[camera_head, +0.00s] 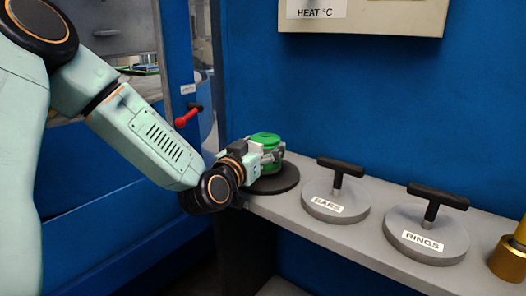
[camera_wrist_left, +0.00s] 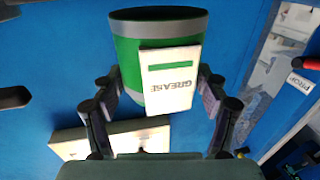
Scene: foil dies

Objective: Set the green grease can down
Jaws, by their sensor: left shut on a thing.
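The green grease can (camera_head: 265,140) is at the left end of the grey shelf, over a dark round pad (camera_head: 277,180). My left gripper (camera_head: 268,158) is shut on the can from the left side. In the left wrist view the can (camera_wrist_left: 126,64) sits between the two fingers of the gripper (camera_wrist_left: 160,85), and its white GREASE label shows upside down. In the head view the can looks upright. I cannot tell whether its base touches the pad. My right gripper is not in view.
On the grey shelf (camera_head: 385,250), right of the pad, stand a round die marked BARS (camera_head: 325,208) and one marked RINGS (camera_head: 440,243), each with a black T-handle. A brass piece (camera_head: 509,262) stands at the far right. A blue wall rises behind.

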